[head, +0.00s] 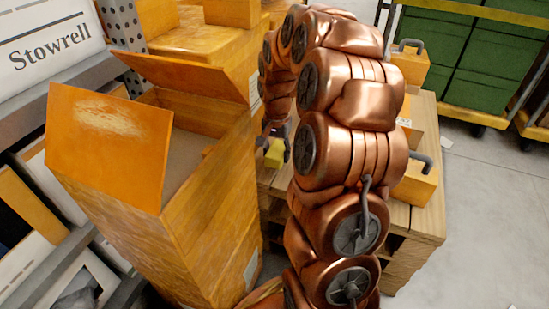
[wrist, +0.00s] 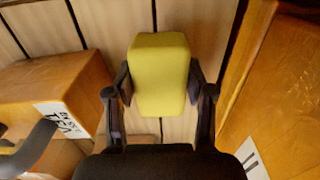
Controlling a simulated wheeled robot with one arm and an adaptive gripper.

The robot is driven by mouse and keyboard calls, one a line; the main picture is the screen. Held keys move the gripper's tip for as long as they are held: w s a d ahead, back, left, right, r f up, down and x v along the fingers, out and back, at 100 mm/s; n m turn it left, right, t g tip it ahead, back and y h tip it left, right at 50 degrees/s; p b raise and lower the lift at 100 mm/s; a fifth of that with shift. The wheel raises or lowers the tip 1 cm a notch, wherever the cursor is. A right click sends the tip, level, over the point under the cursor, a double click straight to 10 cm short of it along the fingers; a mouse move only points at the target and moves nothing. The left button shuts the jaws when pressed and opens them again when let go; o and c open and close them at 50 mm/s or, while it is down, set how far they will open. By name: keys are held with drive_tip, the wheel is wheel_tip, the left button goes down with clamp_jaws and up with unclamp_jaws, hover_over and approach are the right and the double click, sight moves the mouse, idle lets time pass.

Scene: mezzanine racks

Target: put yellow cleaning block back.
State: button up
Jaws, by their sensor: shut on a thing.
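The yellow cleaning block (wrist: 159,75) is held between the two dark fingers of my gripper (wrist: 160,92) in the wrist view. The fingers press on its left and right sides. In the head view the yellow block (head: 274,153) shows small, to the left of my copper arm, with my gripper (head: 276,143) partly hidden around it. The block is beside the tall orange open-topped box (head: 215,215), above a wooden pallet surface (wrist: 105,25). Whether the block touches the wood beneath it I cannot tell.
An orange box with a label (wrist: 50,95) stands left of the block in the wrist view, and an orange wall (wrist: 285,95) is close on its right. Orange handled boxes (head: 416,182) sit on the wooden stack (head: 428,215).

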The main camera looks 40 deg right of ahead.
sight(274, 155)
drive_tip(key=shift+w+d+f, duration=0.1)
drive_tip(key=shift+w+d, duration=0.15)
drive_tip(key=shift+w, duration=0.3)
drive_tip(key=shift+w+d, duration=0.25)
drive_tip(key=shift+w, duration=0.3)
drive_tip(key=shift+f+b, duration=1.25)
drive_tip(key=shift+f, duration=0.5)
drive_tip(key=shift+f, duration=0.1)
drive_tip(key=o, duration=1)
wheel_tip(274, 155, up, 12)
drive_tip(key=p, duration=0.4)
